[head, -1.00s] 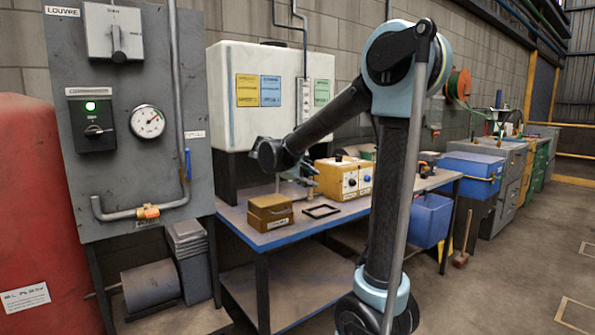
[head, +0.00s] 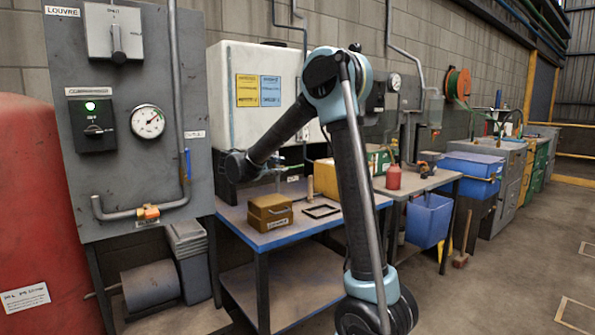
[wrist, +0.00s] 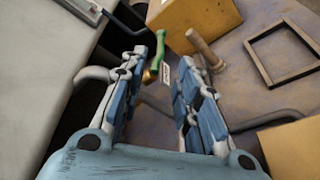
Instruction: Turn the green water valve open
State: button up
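The green water valve shows in the wrist view as a green lever (wrist: 158,50) on a brass fitting (wrist: 149,77), with a small white tag beside it. My gripper (wrist: 164,58) is open, its two blue-and-grey fingers spread apart. The lever lies just ahead of and between the fingertips, nearer the left finger. I cannot tell whether a finger touches it. In the head view my gripper (head: 278,170) is beside the white tank (head: 230,110), above the back of the blue-edged bench (head: 285,238). The valve is too small there to make out clearly.
A yellow-brown case (head: 270,212) and a dark square frame (head: 321,211) lie on the bench. A wooden peg (wrist: 205,47) and a yellow box (wrist: 195,18) are close to the right finger. A grey control panel (head: 140,180) stands at left.

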jog(key=x, duration=1.3)
grip_shut()
